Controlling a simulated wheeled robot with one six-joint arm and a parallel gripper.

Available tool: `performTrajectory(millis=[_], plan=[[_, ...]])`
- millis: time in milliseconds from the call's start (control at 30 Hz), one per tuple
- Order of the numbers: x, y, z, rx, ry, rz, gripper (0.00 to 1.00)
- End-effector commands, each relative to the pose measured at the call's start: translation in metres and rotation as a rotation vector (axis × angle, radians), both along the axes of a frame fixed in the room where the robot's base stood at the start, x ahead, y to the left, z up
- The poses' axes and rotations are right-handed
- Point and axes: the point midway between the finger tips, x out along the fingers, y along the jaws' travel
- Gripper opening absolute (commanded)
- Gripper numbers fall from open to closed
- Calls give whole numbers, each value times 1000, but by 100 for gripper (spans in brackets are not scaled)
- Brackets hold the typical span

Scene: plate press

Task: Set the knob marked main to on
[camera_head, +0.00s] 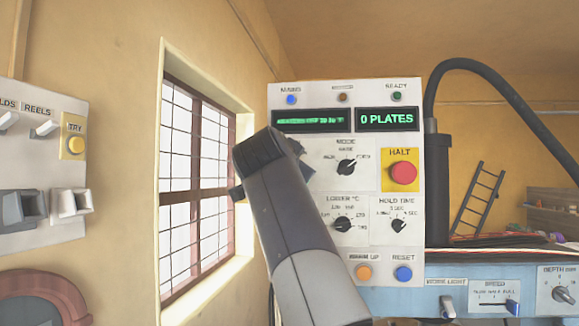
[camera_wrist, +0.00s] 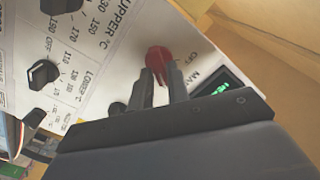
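The main knob (camera_wrist: 158,58) is red and sits on the white control panel in the wrist view. The words OFF and MAIN are printed beside it; any ON mark is hidden or out of view. My gripper (camera_wrist: 160,72) is at the knob, with its two dark fingers on either side of the knob's grip and seemingly closed on it. In the head view my arm covers the left part of the panel (camera_head: 378,272), so the knob and fingertips are hidden there.
Nearby are a black temperature knob (camera_wrist: 43,74), a red HALT button (camera_head: 403,173), a MODE knob (camera_head: 346,167), a LOWER knob (camera_head: 344,224) and a HOLD TIME knob (camera_head: 398,226). The display (camera_head: 388,119) reads 0 PLATES. A barred window (camera_head: 195,180) is to the left.

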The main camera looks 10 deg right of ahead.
Motion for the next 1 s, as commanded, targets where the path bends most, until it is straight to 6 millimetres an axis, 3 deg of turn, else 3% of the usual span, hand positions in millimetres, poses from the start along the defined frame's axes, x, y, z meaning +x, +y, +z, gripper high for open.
performTrajectory(millis=[200, 533, 1000], plan=[[0, 0, 0, -1, 0, 0, 34], [-7, 3, -1, -1, -1, 2, 34], [-85, 36, -2, 0, 0, 4, 34]])
